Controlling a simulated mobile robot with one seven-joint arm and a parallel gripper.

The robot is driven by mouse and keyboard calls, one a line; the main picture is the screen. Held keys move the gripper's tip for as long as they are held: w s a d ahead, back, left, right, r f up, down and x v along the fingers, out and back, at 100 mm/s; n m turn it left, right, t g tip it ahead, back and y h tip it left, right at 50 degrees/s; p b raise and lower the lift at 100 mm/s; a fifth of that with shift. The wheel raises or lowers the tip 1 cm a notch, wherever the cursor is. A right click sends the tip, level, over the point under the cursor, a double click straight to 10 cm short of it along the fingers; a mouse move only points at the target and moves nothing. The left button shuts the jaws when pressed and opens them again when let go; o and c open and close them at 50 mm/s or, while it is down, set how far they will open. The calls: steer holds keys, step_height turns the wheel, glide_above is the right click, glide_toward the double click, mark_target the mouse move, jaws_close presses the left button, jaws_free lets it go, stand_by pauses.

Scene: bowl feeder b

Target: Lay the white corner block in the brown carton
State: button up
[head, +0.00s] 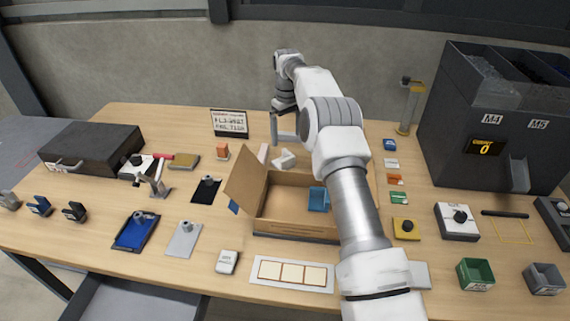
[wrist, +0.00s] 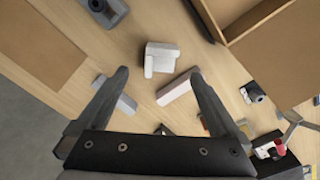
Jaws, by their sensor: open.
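The white corner block (head: 285,158) lies on the table just behind the brown carton (head: 297,238). In the wrist view the block (wrist: 160,58) is an L-shaped pale piece, lying beyond my fingertips and roughly centred between them. My gripper (head: 285,136) is above the table near the block; in the wrist view the gripper (wrist: 158,76) has its fingers wide apart with nothing held. The carton is open, its left flap leaning outward, with a blue piece (head: 318,198) inside; my arm hides its right part. Part of the carton (wrist: 236,25) shows at upper right in the wrist view.
A pale pinkish bar (wrist: 178,88) lies close to the block. An orange piece (head: 222,152) and a sign (head: 229,123) stand to the left. A tall yellow-based stand (head: 408,108) is at the back right. Little free table surrounds the block.

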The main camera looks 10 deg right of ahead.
mark_target(286, 159)
step_height(286, 159, down, 5)
steer(key=shift+f, duration=0.15)
steer(key=shift+s+a+f, duration=0.1)
steer(key=shift+s+f, duration=0.05)
steer(key=shift+f, duration=1.2)
steer(key=shift+s+f, duration=0.15)
steer(key=shift+f, duration=1.2)
steer(key=shift+c, duration=0.2)
steer(key=shift+r, duration=0.1)
steer(key=c, duration=1.4)
